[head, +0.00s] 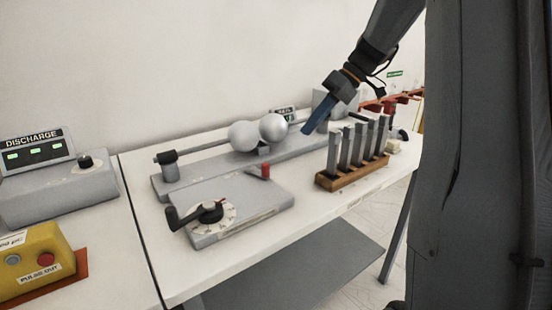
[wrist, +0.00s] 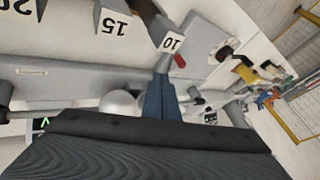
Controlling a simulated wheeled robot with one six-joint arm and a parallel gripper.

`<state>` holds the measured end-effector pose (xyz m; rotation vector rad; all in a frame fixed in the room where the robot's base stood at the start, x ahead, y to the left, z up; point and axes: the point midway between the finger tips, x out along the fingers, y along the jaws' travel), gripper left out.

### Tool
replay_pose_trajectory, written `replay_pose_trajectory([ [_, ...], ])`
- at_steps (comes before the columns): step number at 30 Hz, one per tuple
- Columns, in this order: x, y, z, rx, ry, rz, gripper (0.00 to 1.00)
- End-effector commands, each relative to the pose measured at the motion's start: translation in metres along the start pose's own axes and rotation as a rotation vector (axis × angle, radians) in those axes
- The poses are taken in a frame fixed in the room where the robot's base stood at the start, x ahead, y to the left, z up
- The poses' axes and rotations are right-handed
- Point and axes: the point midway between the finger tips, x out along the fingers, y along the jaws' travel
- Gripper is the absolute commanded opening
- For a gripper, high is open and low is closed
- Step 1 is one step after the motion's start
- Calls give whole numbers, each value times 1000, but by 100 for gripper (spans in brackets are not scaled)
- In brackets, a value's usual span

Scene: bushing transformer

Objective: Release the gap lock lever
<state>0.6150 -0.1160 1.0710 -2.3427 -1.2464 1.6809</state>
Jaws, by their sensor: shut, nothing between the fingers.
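The small red lever (head: 265,170), which looks like the gap lock lever, stands upright on the grey control plate (head: 235,222) in front of the sphere gap. In the wrist view, a red piece (wrist: 180,62) that looks like the same lever shows just beyond the fingertips. My gripper (head: 308,131) has blue fingers, shut and empty, pointing down to the left. It is to the right of the two grey spheres (head: 273,127) and apart from the lever. My gripper also shows in the wrist view (wrist: 161,80).
A wooden rack (head: 352,174) of upright grey gauge blocks stands right of the control plate, near my gripper. A black crank (head: 208,212) sits on a dial at the plate's front. A discharge box (head: 60,190) and yellow pulse-out box (head: 33,262) are at left.

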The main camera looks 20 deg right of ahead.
Motion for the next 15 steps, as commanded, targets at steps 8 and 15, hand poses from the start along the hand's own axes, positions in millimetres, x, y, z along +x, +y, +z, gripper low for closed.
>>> replay_pose_trajectory([
  [8,21,-2,0,1,-3,-4,0],
  [15,67,-2,0,1,-4,-5,0],
])
